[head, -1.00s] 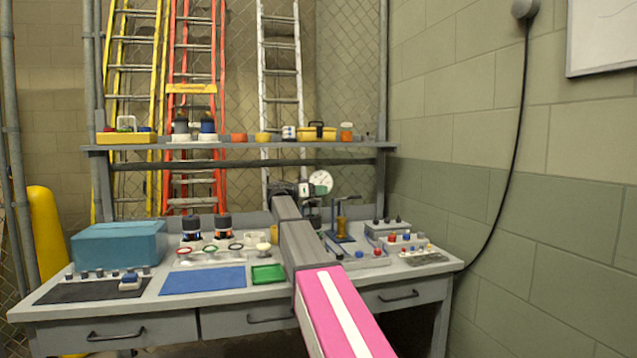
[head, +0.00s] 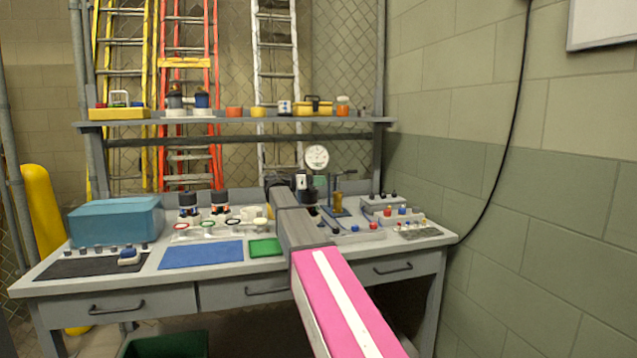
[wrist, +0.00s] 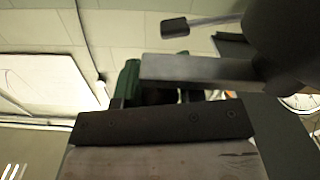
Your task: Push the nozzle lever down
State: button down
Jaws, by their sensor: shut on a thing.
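The nozzle stand (head: 331,212) is blue and upright on the right half of the bench, with a brass-coloured nozzle (head: 338,201). Its dark lever (head: 345,173) reaches out to the right at the top. In the wrist view a dark-ended lever (wrist: 190,25) shows on a thin rod, apart from my fingers. My gripper (head: 300,186) is left of the stand, beside the white dial gauge (head: 317,157). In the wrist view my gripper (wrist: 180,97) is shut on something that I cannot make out. A dark green piece (wrist: 128,80) shows at the fingers' edge.
A teal box (head: 115,220), a blue mat (head: 201,254) and a green tray (head: 265,247) lie to the left. A block with red and blue knobs (head: 390,215) stands right of the stand. A shelf (head: 240,121) crosses behind.

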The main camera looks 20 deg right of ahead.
jog(key=shift+s+f, duration=0.1)
jog(key=shift+f, duration=0.05)
jog(key=c, duration=0.9)
grip_release()
jog(key=shift+o, duration=0.5)
jog(key=a, duration=1.1)
jog(key=shift+s, duration=0.15)
